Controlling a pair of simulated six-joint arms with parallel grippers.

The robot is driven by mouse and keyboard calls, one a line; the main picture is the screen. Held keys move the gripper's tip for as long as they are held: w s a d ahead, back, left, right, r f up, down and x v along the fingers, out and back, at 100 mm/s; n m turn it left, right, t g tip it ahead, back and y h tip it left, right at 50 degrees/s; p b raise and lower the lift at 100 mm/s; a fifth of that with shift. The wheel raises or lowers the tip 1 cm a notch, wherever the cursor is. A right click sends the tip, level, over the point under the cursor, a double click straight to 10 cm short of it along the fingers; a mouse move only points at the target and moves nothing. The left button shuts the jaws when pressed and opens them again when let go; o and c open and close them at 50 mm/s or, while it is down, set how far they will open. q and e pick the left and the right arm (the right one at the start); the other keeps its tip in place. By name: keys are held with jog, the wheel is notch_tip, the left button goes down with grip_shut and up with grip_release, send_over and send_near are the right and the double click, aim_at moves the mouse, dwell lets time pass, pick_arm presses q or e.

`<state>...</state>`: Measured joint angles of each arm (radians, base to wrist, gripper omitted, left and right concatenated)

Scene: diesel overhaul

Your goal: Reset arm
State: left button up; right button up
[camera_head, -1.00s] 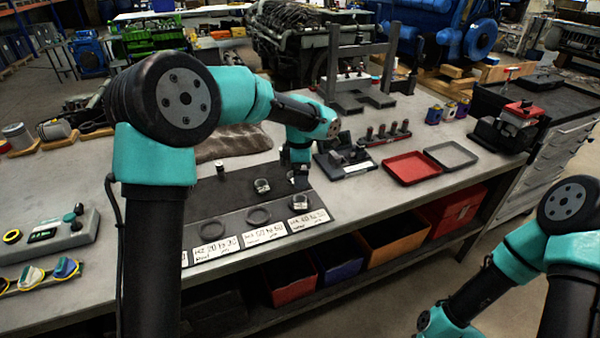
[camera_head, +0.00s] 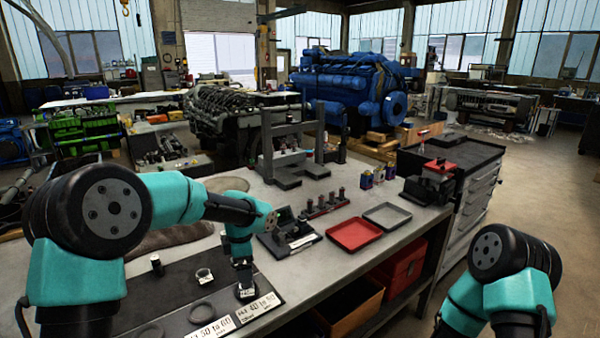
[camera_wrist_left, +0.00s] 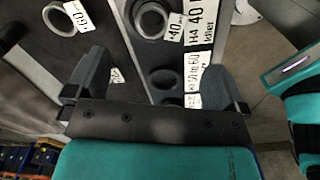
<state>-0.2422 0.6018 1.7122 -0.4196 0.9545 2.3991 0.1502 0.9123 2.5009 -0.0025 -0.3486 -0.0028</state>
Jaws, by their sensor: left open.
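My left gripper (camera_head: 245,292) hangs low over the dark label mat (camera_head: 178,290) on the bench, beside the printed size labels (camera_head: 262,305). In the left wrist view the left gripper (camera_wrist_left: 155,82) has its two fingers wide apart. Nothing is held between them. The mat with a metal ring (camera_wrist_left: 150,20), dark round recesses (camera_wrist_left: 165,80) and white labels (camera_wrist_left: 200,70) lies beneath. My right arm (camera_head: 500,285) shows at the lower right of the head view, apart from the bench. Its gripper is out of the frame.
A dark stand (camera_head: 290,238), a row of dark cylindrical parts (camera_head: 325,203), a red tray (camera_head: 354,234) and a grey tray (camera_head: 387,215) lie right of the left gripper. A grey frame (camera_head: 300,150) stands behind. A tool cabinet (camera_head: 465,175) stands at the right.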

aim_at(247, 285)
pick_arm(q)
notch_tip(247, 285, down, 9)
jog(key=shift+w+f, duration=0.1)
dwell(0.3)
dwell(0.4)
